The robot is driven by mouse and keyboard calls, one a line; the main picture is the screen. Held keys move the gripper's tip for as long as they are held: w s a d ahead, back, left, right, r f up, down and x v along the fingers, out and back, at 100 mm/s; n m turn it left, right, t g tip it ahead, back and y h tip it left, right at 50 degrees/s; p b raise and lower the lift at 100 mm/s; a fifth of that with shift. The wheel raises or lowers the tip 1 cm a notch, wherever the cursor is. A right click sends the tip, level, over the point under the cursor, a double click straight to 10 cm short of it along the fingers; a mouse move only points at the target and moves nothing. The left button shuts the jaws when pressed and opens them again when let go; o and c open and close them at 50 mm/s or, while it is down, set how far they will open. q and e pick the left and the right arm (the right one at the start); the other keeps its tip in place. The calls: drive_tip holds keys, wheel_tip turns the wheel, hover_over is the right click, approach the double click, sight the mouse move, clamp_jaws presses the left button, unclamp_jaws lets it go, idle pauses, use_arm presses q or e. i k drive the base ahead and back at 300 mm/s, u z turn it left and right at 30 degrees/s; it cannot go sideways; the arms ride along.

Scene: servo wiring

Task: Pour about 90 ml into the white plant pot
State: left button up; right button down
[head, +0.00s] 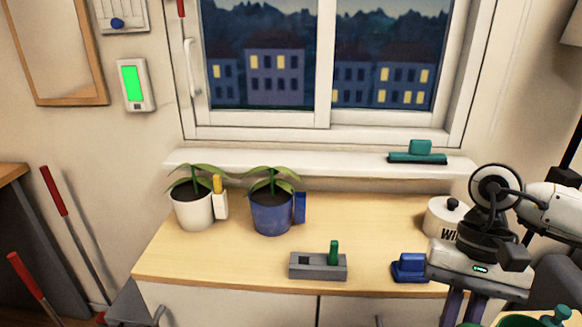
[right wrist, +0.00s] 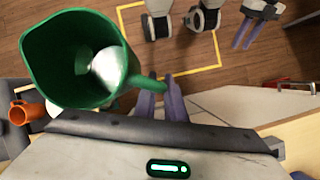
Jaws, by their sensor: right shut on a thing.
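The white plant pot (head: 192,212) stands upright on the wooden counter at the left, with dark soil and a leafy plant. A white holder with a yellow top (head: 219,198) is beside it. My right gripper (head: 465,308) is at the lower right of the head view, far from the pot. In the right wrist view its purple fingers (right wrist: 161,105) are shut on the handle of a green jug (right wrist: 40,60). A pale patch shows inside the jug; I cannot tell the liquid level. Purple fingers of my left gripper (right wrist: 243,34) show small in that view; their opening is unclear.
A blue pot with a plant (head: 270,216) stands right of the white pot. A grey block with a green peg (head: 318,268), a blue block (head: 409,268) and a white lidded jar (head: 440,220) are on the counter. A teal squeegee (head: 417,157) lies on the sill.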

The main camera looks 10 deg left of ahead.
sight(196, 206)
drive_tip(key=k, duration=1.35)
drive_tip(key=u, duration=0.65)
drive_tip(key=i, duration=0.6)
drive_tip(key=u, duration=0.65)
drive_tip(key=i, duration=0.9)
drive_tip(key=z, duration=0.65)
drive_tip(key=i, duration=0.75)
drive_tip(key=z, duration=0.05)
